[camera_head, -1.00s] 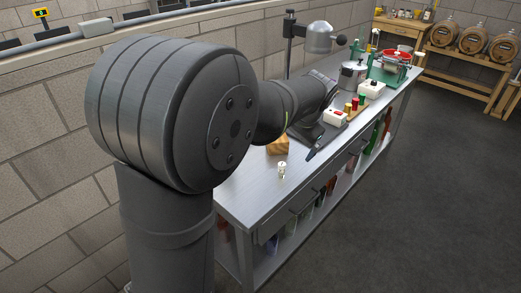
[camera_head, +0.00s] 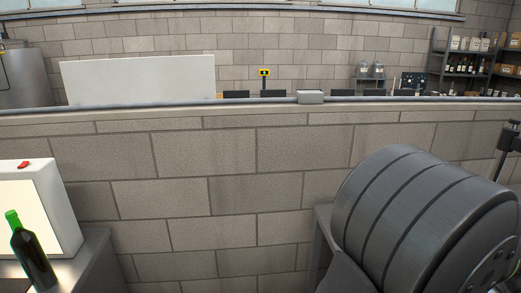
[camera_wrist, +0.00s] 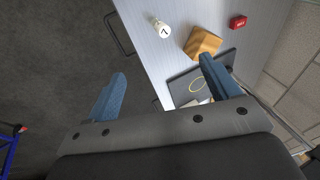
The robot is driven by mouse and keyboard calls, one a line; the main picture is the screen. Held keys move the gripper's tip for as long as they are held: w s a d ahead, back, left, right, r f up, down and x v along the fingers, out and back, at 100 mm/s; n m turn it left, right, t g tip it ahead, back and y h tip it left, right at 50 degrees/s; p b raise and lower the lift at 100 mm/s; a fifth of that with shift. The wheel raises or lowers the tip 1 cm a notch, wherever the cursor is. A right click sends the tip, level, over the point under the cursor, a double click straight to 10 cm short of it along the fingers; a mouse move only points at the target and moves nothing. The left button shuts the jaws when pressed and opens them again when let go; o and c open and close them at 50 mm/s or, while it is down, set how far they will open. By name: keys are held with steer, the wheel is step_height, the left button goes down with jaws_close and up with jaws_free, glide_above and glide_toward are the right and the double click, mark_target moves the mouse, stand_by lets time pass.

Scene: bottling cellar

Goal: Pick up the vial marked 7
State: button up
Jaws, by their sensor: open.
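The vial marked 7 (camera_wrist: 160,27) shows in the wrist view on the light grey bench (camera_wrist: 175,65). It is small and whitish, with a dark 7 on it. My gripper (camera_wrist: 163,66) is open, with its two blue fingers spread wide and nothing between them. The vial is apart from the fingers, beyond their tips in the picture. The vial and my gripper are not in the head view now.
In the wrist view a wooden block (camera_wrist: 202,43) lies right of the vial, near the right finger. A red box (camera_wrist: 238,22) is farther right. A bench handle (camera_wrist: 117,35) juts out left. In the head view a green bottle (camera_head: 33,252) stands before a white panel box (camera_head: 40,205).

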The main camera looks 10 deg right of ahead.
steer(key=c, duration=0.6)
steer(key=w+f+g+h, duration=0.1)
steer(key=w+f+g, duration=0.1)
steer(key=w, duration=0.4)
steer(key=shift+w+a+f+n+g, duration=0.2)
steer(key=shift+w+a+n+g, duration=0.15)
steer(key=shift+g, duration=0.55)
steer(key=x, duration=1.6)
steer(key=shift+s+d+f, duration=0.1)
steer(key=shift+d+f, duration=0.15)
steer(key=shift+d, duration=0.1)
steer(key=shift+c, duration=0.2)
